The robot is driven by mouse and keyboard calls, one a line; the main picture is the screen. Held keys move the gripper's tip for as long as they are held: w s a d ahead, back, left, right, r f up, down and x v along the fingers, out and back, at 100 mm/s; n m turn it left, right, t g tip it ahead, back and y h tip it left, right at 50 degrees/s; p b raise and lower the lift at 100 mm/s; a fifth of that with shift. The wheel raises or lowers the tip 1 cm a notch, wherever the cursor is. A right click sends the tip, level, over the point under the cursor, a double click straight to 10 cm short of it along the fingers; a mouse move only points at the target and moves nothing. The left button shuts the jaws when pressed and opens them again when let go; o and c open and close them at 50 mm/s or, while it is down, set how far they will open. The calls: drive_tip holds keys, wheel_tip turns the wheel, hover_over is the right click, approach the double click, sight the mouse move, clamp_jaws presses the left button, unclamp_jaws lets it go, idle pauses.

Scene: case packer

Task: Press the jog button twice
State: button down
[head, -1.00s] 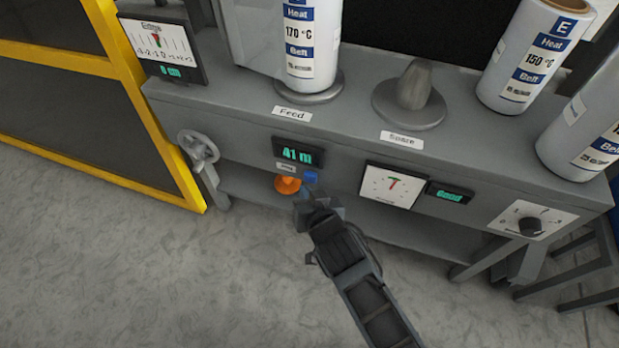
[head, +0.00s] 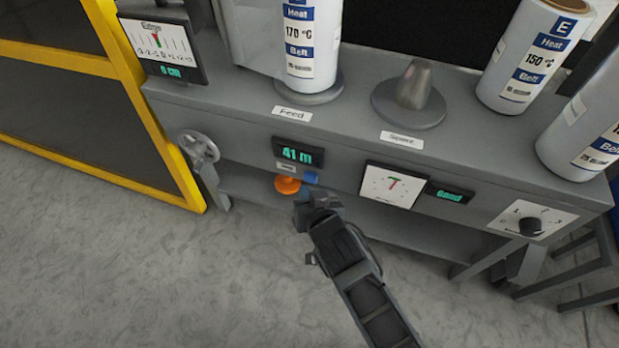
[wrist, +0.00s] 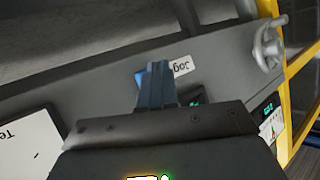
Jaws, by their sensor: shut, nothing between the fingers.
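The blue jog button (head: 311,178) is on the front face of the grey machine, just right of an orange knob (head: 287,185) and under the 41 m display (head: 298,153). In the wrist view a bit of the blue button (wrist: 140,77) shows beside the fingertips, next to the upside-down Jog label (wrist: 181,66). My gripper (head: 306,197) is shut and empty, just below and in front of the button. In the wrist view my gripper's fingers (wrist: 156,70) cover part of the button. I cannot tell whether they touch it, but in the head view a small gap shows.
A handwheel (head: 198,147) is at the machine's left end, beside a yellow-framed guard (head: 150,100). A dial (head: 391,186), a Good display (head: 449,194) and a black rotary knob (head: 530,226) are to the right. Film rolls stand on top. The floor in front is clear.

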drive_tip(key=shift+w, duration=0.2)
idle(0.4)
drive_tip(key=shift+w+d, duration=0.15)
drive_tip(key=shift+w, duration=0.05)
drive_tip(key=shift+w+d, duration=0.15)
drive_tip(key=shift+w, duration=0.3)
idle(0.9)
drive_tip(key=shift+s, duration=0.1)
drive_tip(key=shift+s+a, duration=0.3)
drive_tip(key=shift+s, duration=0.45)
drive_tip(key=shift+s+a, duration=0.3)
drive_tip(key=shift+s, duration=0.5)
drive_tip(key=shift+s+a, duration=0.25)
drive_tip(key=shift+s, duration=0.5)
drive_tip(key=shift+s+a, duration=0.3)
drive_tip(key=shift+s, duration=0.5)
